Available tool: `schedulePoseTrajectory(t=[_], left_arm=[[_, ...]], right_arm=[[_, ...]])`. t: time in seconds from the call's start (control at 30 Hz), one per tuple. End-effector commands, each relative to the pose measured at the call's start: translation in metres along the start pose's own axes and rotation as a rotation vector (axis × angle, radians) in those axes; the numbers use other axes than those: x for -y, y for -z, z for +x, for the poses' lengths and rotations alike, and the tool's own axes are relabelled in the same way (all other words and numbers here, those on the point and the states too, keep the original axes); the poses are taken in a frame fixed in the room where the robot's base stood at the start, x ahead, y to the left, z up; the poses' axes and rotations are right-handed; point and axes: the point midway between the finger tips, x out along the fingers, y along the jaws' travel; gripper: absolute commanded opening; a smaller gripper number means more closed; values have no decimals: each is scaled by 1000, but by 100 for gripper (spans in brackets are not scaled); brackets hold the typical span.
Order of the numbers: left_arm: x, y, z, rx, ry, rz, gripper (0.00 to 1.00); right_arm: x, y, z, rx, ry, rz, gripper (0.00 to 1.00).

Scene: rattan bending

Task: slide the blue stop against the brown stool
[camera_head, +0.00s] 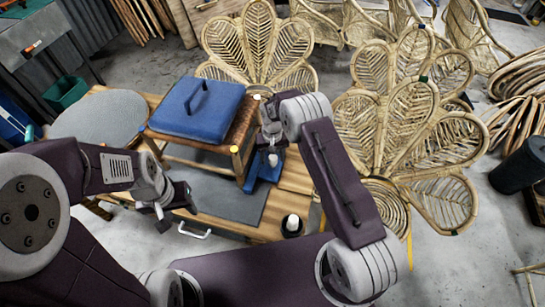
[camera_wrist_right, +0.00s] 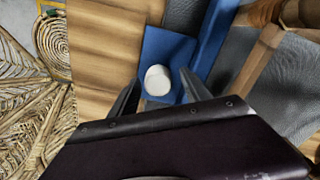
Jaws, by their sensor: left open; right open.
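The blue stop (camera_head: 262,172) stands on the wooden bench at the right side of the brown stool (camera_head: 236,160). It also shows in the right wrist view as a blue plate and upright bar (camera_wrist_right: 212,48) with a white knob (camera_wrist_right: 158,80). A strip of grey mat shows between the bar and the stool's brown wood (camera_wrist_right: 258,62). My right gripper (camera_head: 271,147) is open above the stop; in the wrist view its fingers (camera_wrist_right: 160,94) are on either side of the knob. My left gripper (camera_head: 166,208) is open and empty, left of the stool near the bench's front edge.
A blue cushioned pad with a dark handle (camera_head: 198,108) lies on the stool. A grey mat (camera_head: 222,200) covers the bench (camera_head: 290,190) under it. A black-and-white round item (camera_head: 292,225) sits at the front right. Rattan chair backs (camera_head: 405,120) stand to the right.

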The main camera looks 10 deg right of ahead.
Motion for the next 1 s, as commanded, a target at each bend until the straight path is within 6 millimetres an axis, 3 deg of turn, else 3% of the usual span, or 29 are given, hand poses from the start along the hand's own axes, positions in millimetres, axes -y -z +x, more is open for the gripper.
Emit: schedulePoseTrajectory(t=[0.13, 0.4, 0.5, 1.0], left_arm=[[0, 0, 3, 0, 0, 0, 49], [0, -1, 12, 0, 0, 0, 49], [0, -1, 12, 0, 0, 0, 49], [0, -1, 12, 0, 0, 0, 49]], right_arm=[[0, 1, -14, -3, 0, 0, 56], [1, 1, -72, -4, 0, -1, 56], [1, 1, -84, -3, 0, -1, 56], [1, 1, -91, 0, 0, 0, 56]])
